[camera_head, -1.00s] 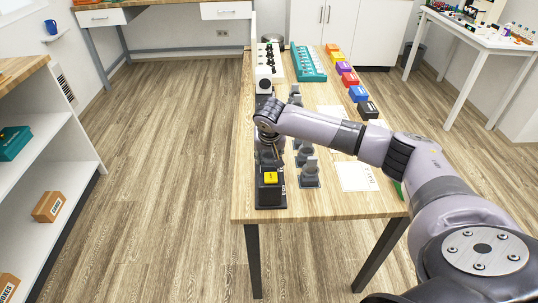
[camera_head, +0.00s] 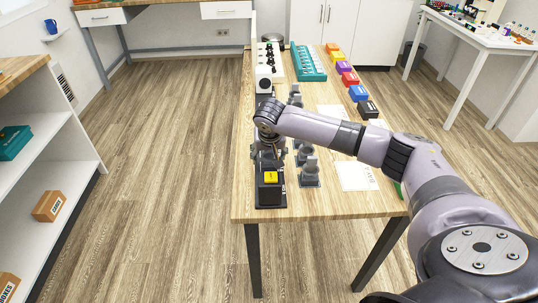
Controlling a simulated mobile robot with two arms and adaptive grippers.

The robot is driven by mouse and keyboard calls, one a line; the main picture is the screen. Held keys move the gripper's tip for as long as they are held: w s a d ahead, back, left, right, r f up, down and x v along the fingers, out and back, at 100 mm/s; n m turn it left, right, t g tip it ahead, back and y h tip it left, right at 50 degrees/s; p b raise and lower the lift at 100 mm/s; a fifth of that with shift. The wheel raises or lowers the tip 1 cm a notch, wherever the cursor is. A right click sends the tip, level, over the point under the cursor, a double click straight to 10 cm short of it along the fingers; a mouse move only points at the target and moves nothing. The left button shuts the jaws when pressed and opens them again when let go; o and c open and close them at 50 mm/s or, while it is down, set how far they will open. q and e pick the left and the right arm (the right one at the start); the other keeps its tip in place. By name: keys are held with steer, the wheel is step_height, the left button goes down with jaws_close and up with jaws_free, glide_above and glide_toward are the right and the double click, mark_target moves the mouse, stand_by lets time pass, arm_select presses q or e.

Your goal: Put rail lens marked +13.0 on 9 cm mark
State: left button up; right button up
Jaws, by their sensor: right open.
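My right gripper (camera_head: 268,158) points down over the left side of the wooden table, open, just behind a black box with a yellow top (camera_head: 270,188). A dark rail seems to run from this box back beneath the gripper; the arm hides most of it, and its cm marks cannot be read. Grey lens holders stand in a row to the right of the gripper: the nearest one (camera_head: 309,172), another behind it (camera_head: 303,153), and more partly hidden by my arm. Their markings are too small to read, so I cannot tell which is +13.0. My left gripper is out of view.
A white device (camera_head: 264,85) stands behind my wrist. A teal rack (camera_head: 308,63) and a row of coloured boxes (camera_head: 350,78) are farther back. A white sheet (camera_head: 356,176) lies at the right. The wooden table's (camera_head: 325,204) front edge is bare.

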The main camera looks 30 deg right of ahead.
steer(key=v, duration=1.2)
steer(key=shift+r, duration=0.15)
